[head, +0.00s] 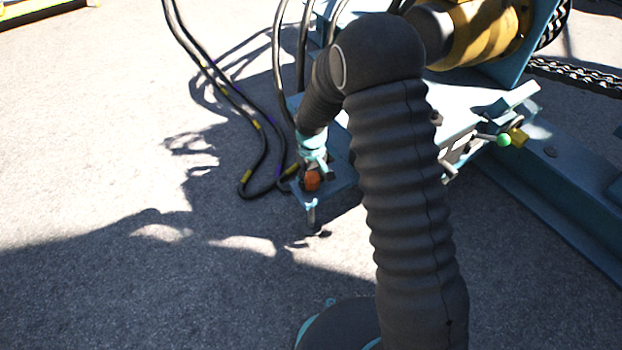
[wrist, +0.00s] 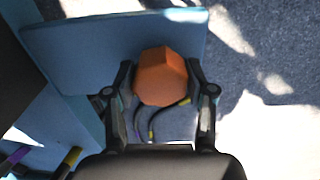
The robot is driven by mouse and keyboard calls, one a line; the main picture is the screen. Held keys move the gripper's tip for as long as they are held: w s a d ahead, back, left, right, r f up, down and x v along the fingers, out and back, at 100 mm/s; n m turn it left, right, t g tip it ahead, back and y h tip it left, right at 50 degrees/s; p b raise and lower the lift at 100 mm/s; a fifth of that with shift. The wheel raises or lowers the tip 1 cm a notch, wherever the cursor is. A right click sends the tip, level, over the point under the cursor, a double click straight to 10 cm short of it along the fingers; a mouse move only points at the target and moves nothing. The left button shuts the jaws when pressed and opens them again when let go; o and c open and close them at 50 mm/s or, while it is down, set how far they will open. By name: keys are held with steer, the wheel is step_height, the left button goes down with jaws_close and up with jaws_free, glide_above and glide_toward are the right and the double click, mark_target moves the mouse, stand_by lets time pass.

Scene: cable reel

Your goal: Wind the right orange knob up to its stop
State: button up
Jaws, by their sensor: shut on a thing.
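The orange knob (wrist: 162,76) is a faceted block, seen close up in the wrist view. It sits between the two fingers of my gripper (wrist: 162,84), which is shut on it, one finger on each side. In the head view the knob (head: 312,180) shows as a small orange patch at the left end of the blue frame, under my gripper (head: 314,170). My arm hides part of the frame to the right. No other orange knob is clearly visible, and the knob's stop cannot be made out.
Black hoses (head: 262,150) with yellow and purple bands hang and lie just left of the gripper. The blue frame (head: 580,205) extends right, with a green-balled lever (head: 503,140) and a chain (head: 580,72). Open paved ground (head: 90,150) lies to the left.

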mark_target(311, 177)
steer(key=shift+s, duration=0.15)
stand_by(0.4)
steer(key=o, duration=1.1)
steer(key=shift+r, duration=0.6)
step_height(311, 177, up, 11)
steer(key=shift+f, duration=0.15)
